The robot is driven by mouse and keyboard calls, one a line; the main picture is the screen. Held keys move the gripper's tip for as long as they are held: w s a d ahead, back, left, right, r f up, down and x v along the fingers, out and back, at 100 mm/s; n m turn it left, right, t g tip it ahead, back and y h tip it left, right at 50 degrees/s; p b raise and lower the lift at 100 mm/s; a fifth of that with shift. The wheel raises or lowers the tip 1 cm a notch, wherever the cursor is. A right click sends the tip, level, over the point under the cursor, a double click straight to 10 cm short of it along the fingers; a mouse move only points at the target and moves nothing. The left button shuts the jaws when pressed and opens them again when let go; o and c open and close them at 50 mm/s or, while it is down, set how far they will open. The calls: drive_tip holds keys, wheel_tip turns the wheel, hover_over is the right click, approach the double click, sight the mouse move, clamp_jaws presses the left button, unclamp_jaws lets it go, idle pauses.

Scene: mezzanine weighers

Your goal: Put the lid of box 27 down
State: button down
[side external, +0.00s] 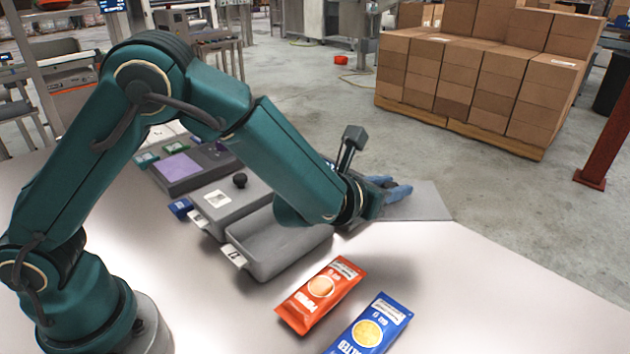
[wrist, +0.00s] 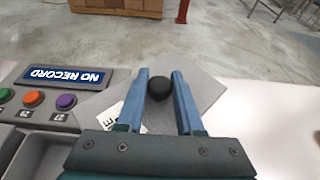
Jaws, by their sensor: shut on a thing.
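My gripper (side external: 398,188) is at the far right end of my arm, beyond the row of grey boxes. In the wrist view its two blue fingers are closed around a black knob (wrist: 159,88) on a flat grey lid (wrist: 207,92). The lid also shows beyond the gripper in the side view (side external: 428,204). A white label on it is partly covered by a finger. An open grey box (side external: 290,262) with a white tag stands left of the gripper.
Beside the open box stands a lidded grey box (side external: 228,212) with a black knob. A red packet (side external: 320,293) and a blue packet (side external: 370,326) lie in front. A panel reading "NO RECORD" (wrist: 66,76) has coloured buttons. The table's right side is clear.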

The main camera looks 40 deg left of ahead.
drive_tip(key=shift+f, duration=1.75)
drive_tip(key=shift+f, duration=0.1)
drive_tip(key=c, duration=0.6)
unclamp_jaws()
drive_tip(key=shift+o, duration=0.2)
drive_tip(key=shift+s, duration=0.1)
